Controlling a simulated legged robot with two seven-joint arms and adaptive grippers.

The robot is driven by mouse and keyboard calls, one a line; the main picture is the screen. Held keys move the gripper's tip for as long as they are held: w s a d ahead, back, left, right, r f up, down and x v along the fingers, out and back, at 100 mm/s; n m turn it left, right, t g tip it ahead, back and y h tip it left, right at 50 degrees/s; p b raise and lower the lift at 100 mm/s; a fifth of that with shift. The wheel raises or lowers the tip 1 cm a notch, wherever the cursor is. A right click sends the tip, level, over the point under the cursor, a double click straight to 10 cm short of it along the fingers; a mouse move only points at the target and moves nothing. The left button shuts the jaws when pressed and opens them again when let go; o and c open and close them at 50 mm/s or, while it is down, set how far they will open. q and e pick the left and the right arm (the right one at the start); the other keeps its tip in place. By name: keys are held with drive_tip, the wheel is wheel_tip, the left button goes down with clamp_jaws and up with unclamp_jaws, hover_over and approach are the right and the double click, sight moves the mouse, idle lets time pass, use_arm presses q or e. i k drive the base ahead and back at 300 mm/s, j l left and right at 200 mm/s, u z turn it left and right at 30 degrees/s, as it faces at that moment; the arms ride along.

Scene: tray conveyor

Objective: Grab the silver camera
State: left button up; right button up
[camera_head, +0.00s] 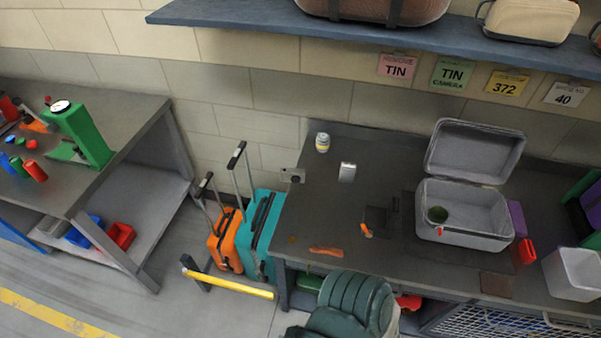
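A small silver camera (293,175) with a dark round lens is at the left back edge of the dark workbench (330,215). A second small silver-white box-shaped item (347,171) stands a little to its right on the same bench; it is too small to tell what it is. Neither of my grippers is in view, and nothing is touching the camera.
An open grey case (465,238) stands on the bench's right half, near a white bin (575,273). A teal suitcase (262,235) and an orange suitcase (225,240) stand left of the bench. A dark green ribbed object (350,305) blocks part of its front. A shelf (400,42) overhangs.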

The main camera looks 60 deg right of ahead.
sight(287, 175)
drive_tip(key=i+z, duration=0.15)
drive_tip(key=z, duration=0.3)
drive_tip(key=i+z, duration=0.1)
drive_tip(key=z, duration=0.3)
drive_tip(key=i+j+z, duration=0.1)
drive_tip(key=z, duration=0.35)
drive_tip(key=i+j+z, duration=0.1)
drive_tip(key=z, duration=0.3)
